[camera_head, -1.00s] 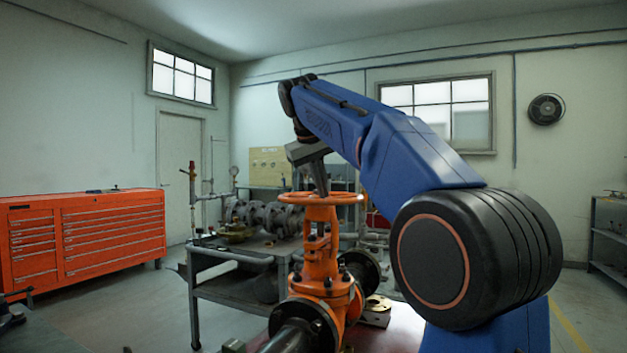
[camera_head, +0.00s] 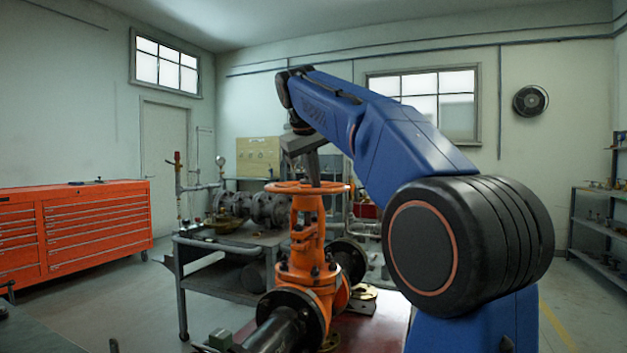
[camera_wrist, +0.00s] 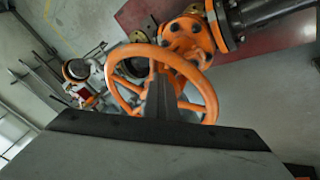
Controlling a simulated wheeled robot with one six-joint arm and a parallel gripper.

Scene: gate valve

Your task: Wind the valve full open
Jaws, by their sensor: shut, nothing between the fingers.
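The orange gate valve (camera_head: 306,265) stands upright in a dark pipe run. Its round orange handwheel (camera_head: 290,187) lies level on top. My gripper (camera_head: 315,184) points down at the wheel, with its tip at the wheel in the head view. In the wrist view the handwheel (camera_wrist: 197,64) shows its rim, spokes and hub, and my gripper's grey fingers (camera_wrist: 158,82) lie together over the wheel's middle. The fingers are shut with nothing between them. I cannot tell whether they touch a spoke or pass between spokes.
A grey cart (camera_head: 218,246) with flanged fittings stands behind and left of the valve. A red tool chest (camera_head: 95,226) is at the far left. A shelf (camera_head: 597,232) stands at the right wall. Open floor (camera_head: 120,300) lies at the left.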

